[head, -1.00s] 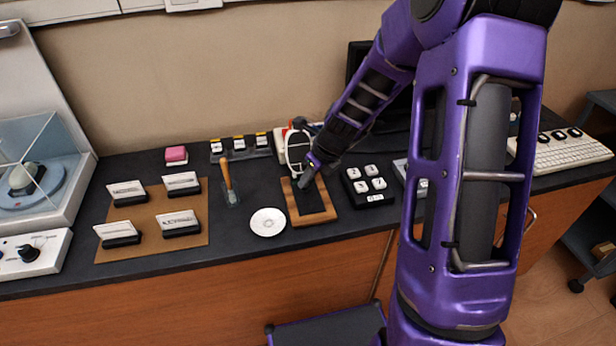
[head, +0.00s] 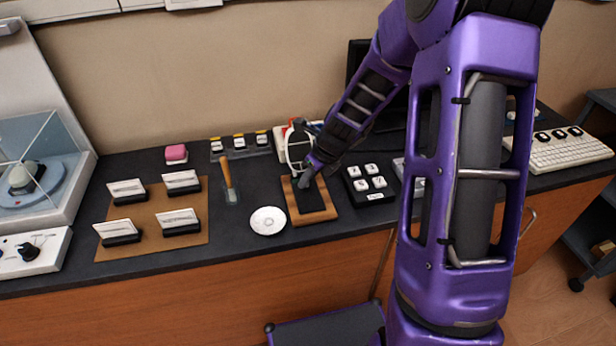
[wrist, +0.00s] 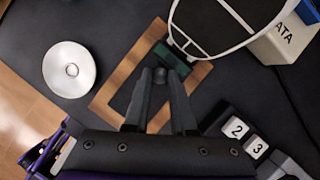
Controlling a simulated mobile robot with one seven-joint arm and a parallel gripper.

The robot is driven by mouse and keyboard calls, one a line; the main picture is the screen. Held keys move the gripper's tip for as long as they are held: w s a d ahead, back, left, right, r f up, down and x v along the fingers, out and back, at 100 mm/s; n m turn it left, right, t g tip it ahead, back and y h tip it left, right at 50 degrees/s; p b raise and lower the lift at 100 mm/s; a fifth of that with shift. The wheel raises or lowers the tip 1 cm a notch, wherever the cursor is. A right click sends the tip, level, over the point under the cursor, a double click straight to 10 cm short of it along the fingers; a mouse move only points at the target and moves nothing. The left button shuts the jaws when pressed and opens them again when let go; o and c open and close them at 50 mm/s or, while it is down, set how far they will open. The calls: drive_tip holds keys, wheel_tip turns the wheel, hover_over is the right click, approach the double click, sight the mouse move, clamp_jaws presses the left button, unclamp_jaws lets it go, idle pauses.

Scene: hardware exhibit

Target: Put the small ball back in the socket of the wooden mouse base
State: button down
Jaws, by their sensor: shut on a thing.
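My gripper (wrist: 158,82) points down over a wood-framed board with a dark inset (wrist: 116,77). Its fingers are close together, with a small dark grey rounded thing (wrist: 159,74), apparently the ball, at their tips. In the head view my gripper (head: 305,183) is low over the same board (head: 331,213), and the ball cannot be made out. I cannot clearly pick out the wooden mouse base or its socket; the fingers hide part of the board. A green block (wrist: 168,55) lies just beyond the fingertips, at the board's far end.
A white dish (head: 268,221) is left of the board. A white-rimmed oval hoop (head: 297,152) stands close behind my gripper. A number-key block (head: 370,183) is to the right. A wooden-handled tool (head: 227,175) and a brown card board (head: 153,243) lie farther left.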

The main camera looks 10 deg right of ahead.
drive_tip(key=shift+c, duration=1.3)
unclamp_jaws()
drive_tip(key=shift+r+p, duration=3.3)
drive_tip(key=shift+r, duration=0.25)
drive_tip(key=shift+a, duration=0.1)
